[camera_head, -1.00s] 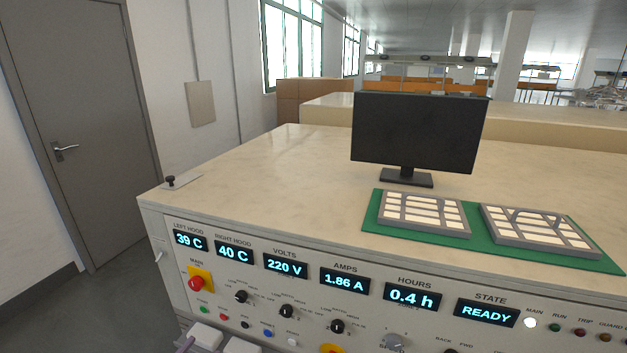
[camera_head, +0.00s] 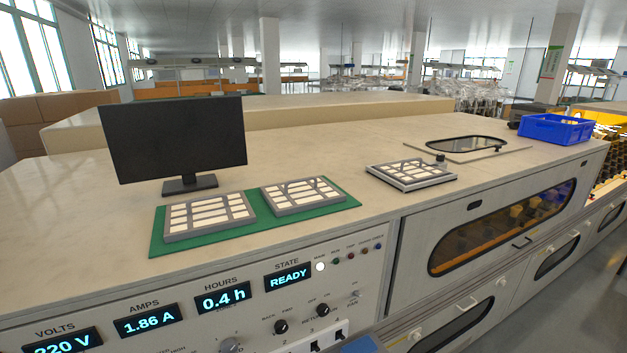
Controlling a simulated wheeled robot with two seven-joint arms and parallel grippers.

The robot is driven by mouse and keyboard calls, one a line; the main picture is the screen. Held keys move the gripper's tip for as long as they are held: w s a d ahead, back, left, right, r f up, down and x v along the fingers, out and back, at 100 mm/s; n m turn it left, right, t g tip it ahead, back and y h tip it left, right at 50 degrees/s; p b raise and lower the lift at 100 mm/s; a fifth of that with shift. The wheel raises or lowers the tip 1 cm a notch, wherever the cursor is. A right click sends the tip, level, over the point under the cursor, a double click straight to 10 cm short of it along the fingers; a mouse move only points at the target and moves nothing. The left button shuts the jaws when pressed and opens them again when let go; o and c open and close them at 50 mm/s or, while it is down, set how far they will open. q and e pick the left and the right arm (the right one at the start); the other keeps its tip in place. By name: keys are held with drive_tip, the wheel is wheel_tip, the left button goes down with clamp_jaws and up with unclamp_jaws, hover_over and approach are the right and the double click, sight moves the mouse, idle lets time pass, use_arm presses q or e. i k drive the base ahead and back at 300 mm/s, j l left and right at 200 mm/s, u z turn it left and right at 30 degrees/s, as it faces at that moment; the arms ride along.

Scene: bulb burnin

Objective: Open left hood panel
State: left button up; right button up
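A flat hood panel (camera_head: 478,153) with a dark oval window lies flush in the beige top of the machine at the right. A black knob (camera_head: 440,158) stands by its near left edge. The panel looks shut. I cannot tell whether this one is the left hood panel. The readout labelled for the left hood is out of view now. Neither of my grippers is in view.
A monitor (camera_head: 175,140) and a green mat (camera_head: 160,235) with two gridded trays stand on the top. A third gridded tray (camera_head: 411,176) sits nearer the panel. A blue crate (camera_head: 556,129) stands at the far right. The front has windowed doors (camera_head: 470,225).

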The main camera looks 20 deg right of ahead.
sight(422, 231)
drive_tip(key=z, duration=2.15)
drive_tip(key=i+l+z, duration=0.25)
drive_tip(key=i, duration=0.5)
drive_tip(key=i+z, duration=0.25)
drive_tip(key=i, duration=0.45)
